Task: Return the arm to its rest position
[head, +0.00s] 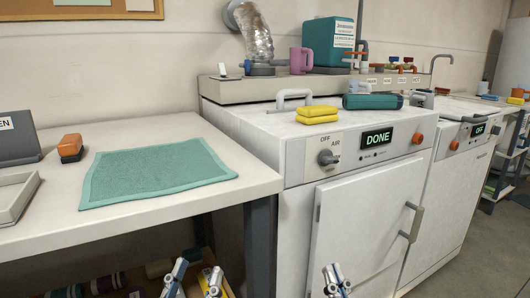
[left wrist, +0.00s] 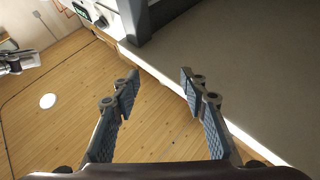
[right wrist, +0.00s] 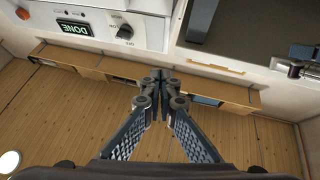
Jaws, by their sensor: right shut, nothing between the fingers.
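My left gripper (head: 195,276) is low in the head view, in front of the white table, with its two fingers apart. My right gripper (head: 337,281) is at the bottom of the head view, in front of the furnace door (head: 360,225). In the right wrist view the right gripper (right wrist: 160,76) has its fingertips together and holds nothing.
A white table (head: 240,174) on the left bears a teal mat (head: 150,171), an orange-topped block (head: 70,148) and a grey tray (head: 14,196). The furnace (head: 300,150) reads DONE, with folded yellow cloths (head: 317,115) on top. The floor (head: 455,275) at right is clear.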

